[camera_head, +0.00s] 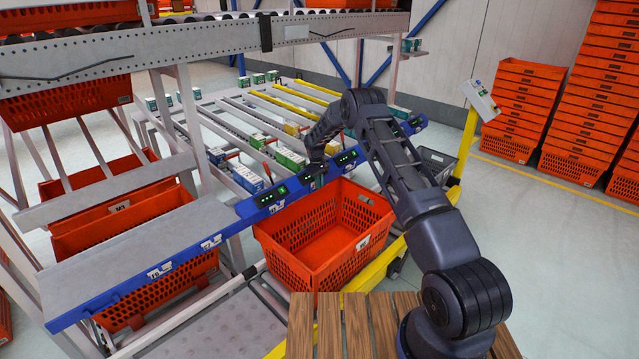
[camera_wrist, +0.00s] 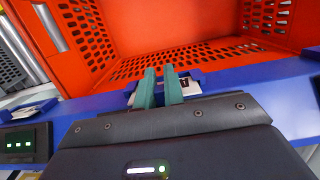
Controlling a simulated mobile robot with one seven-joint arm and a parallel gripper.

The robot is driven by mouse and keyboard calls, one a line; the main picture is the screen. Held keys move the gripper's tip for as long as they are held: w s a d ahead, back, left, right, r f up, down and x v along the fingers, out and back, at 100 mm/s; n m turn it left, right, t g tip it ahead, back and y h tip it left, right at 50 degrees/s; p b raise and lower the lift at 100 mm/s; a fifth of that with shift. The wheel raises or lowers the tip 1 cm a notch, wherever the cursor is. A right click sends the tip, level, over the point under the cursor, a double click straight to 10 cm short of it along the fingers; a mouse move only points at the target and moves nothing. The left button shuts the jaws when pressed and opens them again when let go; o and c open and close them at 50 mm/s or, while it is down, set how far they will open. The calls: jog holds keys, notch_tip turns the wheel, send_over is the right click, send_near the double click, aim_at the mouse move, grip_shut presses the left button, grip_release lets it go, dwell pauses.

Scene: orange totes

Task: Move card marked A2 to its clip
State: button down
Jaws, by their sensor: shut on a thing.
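My gripper (camera_wrist: 159,72) shows in the wrist view as two green fingers close together at the blue rail. It is shut on a white card (camera_wrist: 190,87), which shows beside and behind the fingers, with a dark mark I cannot read. The card is at a blue clip on the rail's edge; whether it is seated there I cannot tell. In the head view my gripper (camera_head: 316,168) is low at the blue rail (camera_head: 235,222), above the back of an orange tote, and the held card is hidden.
The open, empty orange tote (camera_head: 290,262) stands below the rail, with a white card on its front. Other white cards (camera_head: 160,270) are along the rail. Lit displays (camera_head: 348,157) and cartons (camera_head: 247,178) on sloped lanes lie close by. Stacked orange totes (camera_head: 520,105) stand right.

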jog(key=shift+f, duration=0.1)
jog(key=c, duration=1.4)
grip_release()
jog(key=shift+c, duration=0.2)
jog(key=r, duration=0.7)
jog(key=w+a+r, duration=0.1)
jog(key=r, duration=0.2)
jog(key=shift+a+r, duration=0.1)
jog(key=shift+r, duration=0.2)
